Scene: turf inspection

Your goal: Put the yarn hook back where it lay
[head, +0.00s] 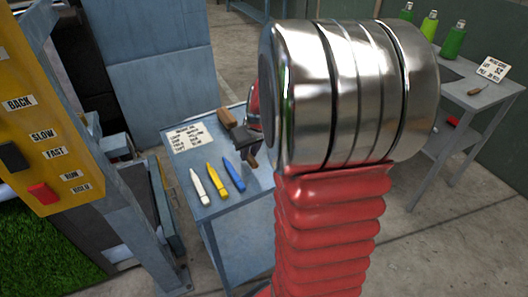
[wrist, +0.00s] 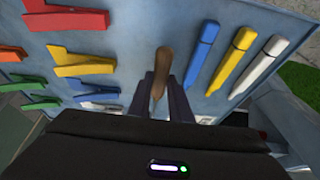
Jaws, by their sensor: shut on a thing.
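The yarn hook's brown wooden handle (wrist: 161,68) stands between the two dark fingers of my gripper (wrist: 161,92) in the wrist view. My gripper is shut on it, over the blue-grey table top (wrist: 135,20). The hook's metal end is not visible. In the head view my gripper (head: 247,142) is partly hidden by my arm, with a brown piece of the hook (head: 251,161) below it. I cannot tell whether the hook touches the table.
Blue (head: 233,174), yellow (head: 217,177) and white (head: 199,187) markers lie on the table near a printed card (head: 190,138). Several coloured clips, one red (wrist: 65,18), lie left in the wrist view. A yellow control panel (head: 40,110) stands left. Another table (head: 460,95) holds green bottles.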

